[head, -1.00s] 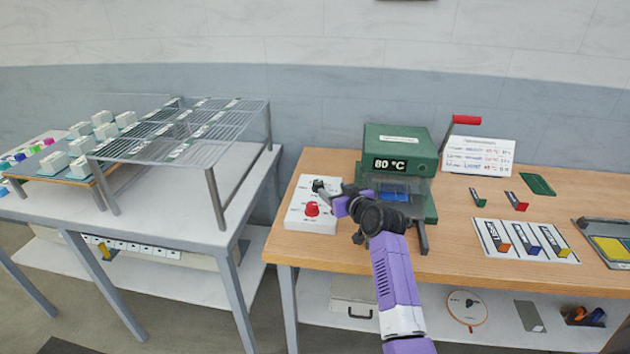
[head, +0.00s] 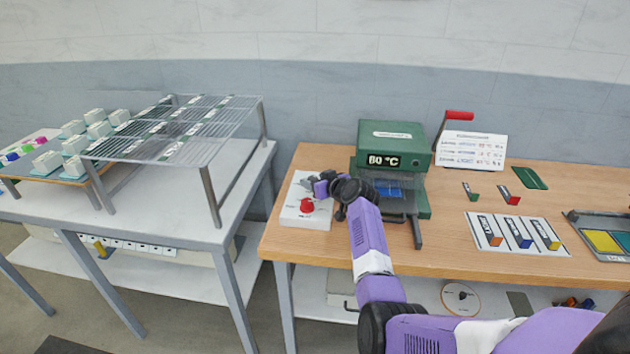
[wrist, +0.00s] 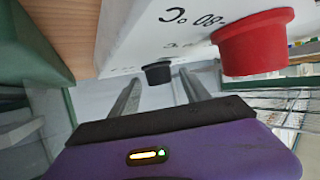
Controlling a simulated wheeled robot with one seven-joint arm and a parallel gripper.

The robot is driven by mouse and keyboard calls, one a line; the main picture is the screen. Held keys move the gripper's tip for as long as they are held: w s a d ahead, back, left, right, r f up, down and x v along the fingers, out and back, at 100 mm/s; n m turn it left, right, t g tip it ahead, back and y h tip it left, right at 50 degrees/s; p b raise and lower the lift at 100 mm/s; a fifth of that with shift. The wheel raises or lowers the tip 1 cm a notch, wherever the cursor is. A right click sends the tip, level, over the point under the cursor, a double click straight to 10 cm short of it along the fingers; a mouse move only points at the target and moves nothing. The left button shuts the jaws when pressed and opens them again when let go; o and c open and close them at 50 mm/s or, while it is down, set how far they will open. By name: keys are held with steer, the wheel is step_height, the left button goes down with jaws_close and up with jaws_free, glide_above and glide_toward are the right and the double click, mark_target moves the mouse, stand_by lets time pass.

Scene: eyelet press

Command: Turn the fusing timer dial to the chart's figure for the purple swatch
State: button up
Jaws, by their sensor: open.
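The white control box (head: 315,222) sits at the wooden table's left end, with a red knob (head: 307,205) on it. In the wrist view the red knob (wrist: 253,42) is at the upper right, and a small black dial (wrist: 158,73) is near the middle. My gripper (wrist: 157,84) is open, its fingers reaching toward the black dial, which shows between their tips; contact cannot be told. In the head view my gripper (head: 318,186) is at the box's far right, hiding the black dial. The white chart (head: 472,150) stands behind; its figures are too small to read.
The green press (head: 395,142), its display apparently reading 60 °C, stands right of the box, close to my arm. A red-handled lever (head: 458,116) is behind it. A card with coloured swatches (head: 515,250) lies to the right. A wire rack (head: 180,130) stands on the left table.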

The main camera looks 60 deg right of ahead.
steer(key=shift+w+d, duration=0.1)
jaws_close()
stand_by(0.3)
